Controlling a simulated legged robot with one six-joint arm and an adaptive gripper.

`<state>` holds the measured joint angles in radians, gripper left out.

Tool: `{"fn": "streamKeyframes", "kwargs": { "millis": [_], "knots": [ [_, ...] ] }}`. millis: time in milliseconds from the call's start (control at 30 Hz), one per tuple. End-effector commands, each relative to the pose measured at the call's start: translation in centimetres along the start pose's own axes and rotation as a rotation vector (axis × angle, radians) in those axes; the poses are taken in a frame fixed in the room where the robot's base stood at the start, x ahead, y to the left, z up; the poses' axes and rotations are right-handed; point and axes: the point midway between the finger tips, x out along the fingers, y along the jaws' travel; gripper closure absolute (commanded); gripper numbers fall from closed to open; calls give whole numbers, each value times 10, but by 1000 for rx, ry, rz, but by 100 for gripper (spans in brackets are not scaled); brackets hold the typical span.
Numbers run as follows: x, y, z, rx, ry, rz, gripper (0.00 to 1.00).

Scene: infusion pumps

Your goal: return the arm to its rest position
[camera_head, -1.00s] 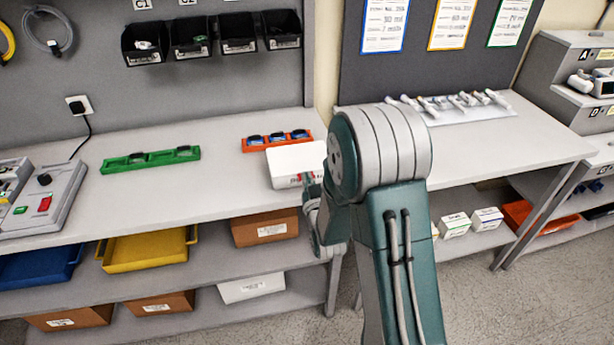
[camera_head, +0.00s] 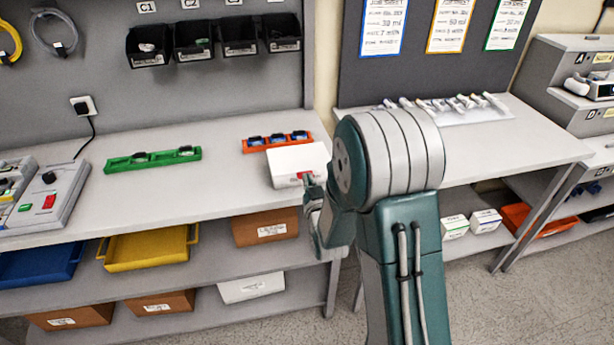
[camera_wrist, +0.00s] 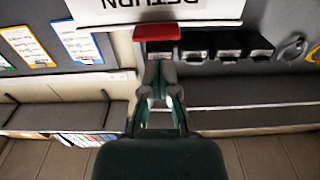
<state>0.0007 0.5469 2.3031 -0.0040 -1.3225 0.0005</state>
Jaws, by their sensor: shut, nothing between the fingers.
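My gripper (camera_wrist: 158,82) shows in the wrist view with its fingers together and nothing between them. Its tips point at a red block (camera_wrist: 157,33) on the front of a white box with an upside-down "RETURN" label (camera_wrist: 160,10). In the head view my arm is bent over the middle of the picture. My gripper (camera_head: 311,190) is at the front right of the white box (camera_head: 298,160) on the bench, mostly hidden by my arm. I cannot tell whether the fingertips touch the red block.
The grey bench (camera_head: 215,190) holds a green rack (camera_head: 153,158), an orange rack (camera_head: 277,141) and a control box (camera_head: 45,200) at the left. Shelves below hold a yellow tray (camera_head: 148,250) and cartons. Black bins (camera_head: 195,38) hang above. Bare bench lies left of the white box.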

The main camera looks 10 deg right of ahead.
Motion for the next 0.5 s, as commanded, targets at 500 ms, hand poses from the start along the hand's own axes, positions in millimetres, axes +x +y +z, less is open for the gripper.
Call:
{"fn": "streamKeyframes", "kwargs": {
  "millis": [500],
  "knots": [
    [-55, 0, 41, 0, 4, 0, 100]
  ]
}}
